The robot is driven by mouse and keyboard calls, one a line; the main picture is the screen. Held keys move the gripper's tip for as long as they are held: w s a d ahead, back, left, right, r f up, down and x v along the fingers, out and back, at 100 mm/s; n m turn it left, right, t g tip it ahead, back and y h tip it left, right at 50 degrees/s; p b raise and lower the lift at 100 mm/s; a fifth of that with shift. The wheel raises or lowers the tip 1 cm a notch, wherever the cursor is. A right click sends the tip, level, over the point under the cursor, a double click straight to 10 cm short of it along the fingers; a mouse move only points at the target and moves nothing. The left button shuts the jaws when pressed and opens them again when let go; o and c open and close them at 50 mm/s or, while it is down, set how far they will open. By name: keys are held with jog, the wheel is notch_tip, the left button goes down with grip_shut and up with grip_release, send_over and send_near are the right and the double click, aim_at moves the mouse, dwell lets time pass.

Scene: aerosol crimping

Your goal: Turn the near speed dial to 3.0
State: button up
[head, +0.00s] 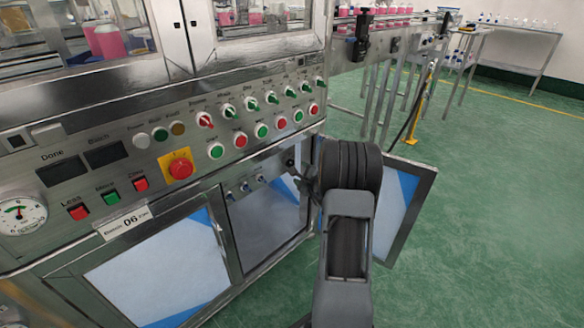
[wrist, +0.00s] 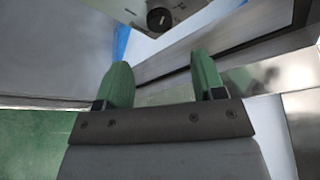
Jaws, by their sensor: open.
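In the wrist view a dark round dial (wrist: 159,19) sits on a pale panel at the top edge; its marks are too small to read. My gripper (wrist: 163,75) has two green fingers, spread apart with nothing between them. The dial lies beyond the fingertips, apart from them. In the head view small knobs (head: 245,187) show on a metal strip inside the open cabinet below the main panel; I cannot tell which is the near speed dial. My arm covers the cabinet's right part, and the fingers are hidden there.
The cabinet door (head: 405,205) stands open to the right, close beside my arm. Above is a panel with green and red buttons, switches and a red emergency stop (head: 180,168). The green floor (head: 490,230) to the right is clear.

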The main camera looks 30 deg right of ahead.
aim_at(291, 164)
jog(key=b+x, duration=0.2)
jog(key=x, duration=0.7)
jog(key=shift+w+f, duration=0.1)
jog(key=shift+w, duration=0.2)
jog(key=c, duration=0.9)
jog(key=m+p, duration=0.1)
jog(key=m+y+p, duration=0.1)
jog(key=p, duration=0.1)
jog(key=shift+r+g+p, duration=0.3)
jog(key=shift+g, duration=0.1)
jog(key=shift+d+f+m+g+y+p, duration=0.15)
jog(key=shift+m+g+y+p, duration=0.15)
jog(key=shift+m+y+p, duration=0.7)
jog(key=shift+h+p, duration=0.3)
jog(key=shift+p, duration=0.1)
